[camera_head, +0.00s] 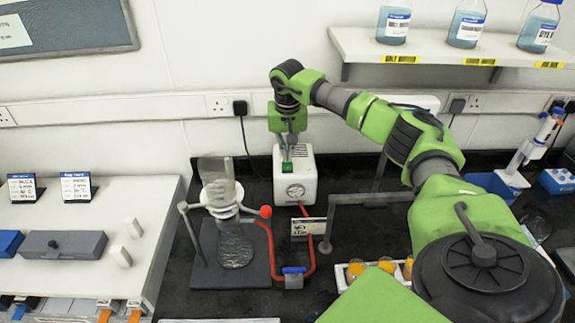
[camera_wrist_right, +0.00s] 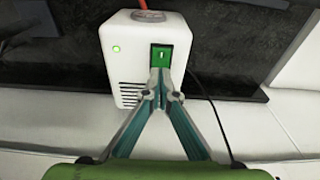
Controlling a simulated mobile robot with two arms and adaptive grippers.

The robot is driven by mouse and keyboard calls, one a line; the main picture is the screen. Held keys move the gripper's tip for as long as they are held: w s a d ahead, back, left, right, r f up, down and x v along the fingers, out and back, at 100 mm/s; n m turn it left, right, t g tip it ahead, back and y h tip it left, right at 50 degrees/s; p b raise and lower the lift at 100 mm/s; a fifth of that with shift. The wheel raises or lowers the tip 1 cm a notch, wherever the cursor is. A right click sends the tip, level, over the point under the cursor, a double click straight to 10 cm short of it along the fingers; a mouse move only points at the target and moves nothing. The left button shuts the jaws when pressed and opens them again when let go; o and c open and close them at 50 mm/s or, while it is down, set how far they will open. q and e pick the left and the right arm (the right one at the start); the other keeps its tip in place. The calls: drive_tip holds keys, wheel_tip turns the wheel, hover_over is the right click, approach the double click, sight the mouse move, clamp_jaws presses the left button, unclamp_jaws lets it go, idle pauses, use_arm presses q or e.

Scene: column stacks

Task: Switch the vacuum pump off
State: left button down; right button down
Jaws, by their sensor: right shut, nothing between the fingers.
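The vacuum pump (camera_head: 295,190) is a white box on the dark bench near the wall, with a round gauge on its front and a red hose. In the right wrist view the pump (camera_wrist_right: 130,42) has a green switch (camera_wrist_right: 161,57) and a small lit green light (camera_wrist_right: 116,49). My right gripper (camera_head: 287,157) is shut and empty at the top of the pump. In the wrist view its fingertips (camera_wrist_right: 162,82) lie at the lower edge of the switch; I cannot tell whether they touch. My left gripper is not in view.
A glass flask (camera_head: 218,182) on a stand (camera_head: 205,240) is left of the pump, joined by the red hose (camera_head: 270,250). A bottle shelf (camera_head: 450,45) hangs at upper right. A white bench (camera_head: 85,225) is at left.

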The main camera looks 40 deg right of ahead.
drive_tip(key=shift+s+f+b, duration=0.1)
drive_tip(key=shift+f+b, duration=0.2)
drive_tip(key=shift+f, duration=0.2)
drive_tip(key=shift+r, duration=0.1)
drive_tip(key=shift+r+p, duration=0.9)
drive_tip(key=shift+p, duration=0.05)
drive_tip(key=shift+r+p, duration=1.9)
drive_tip(key=shift+r, duration=0.65)
drive_tip(key=shift+f, duration=0.15)
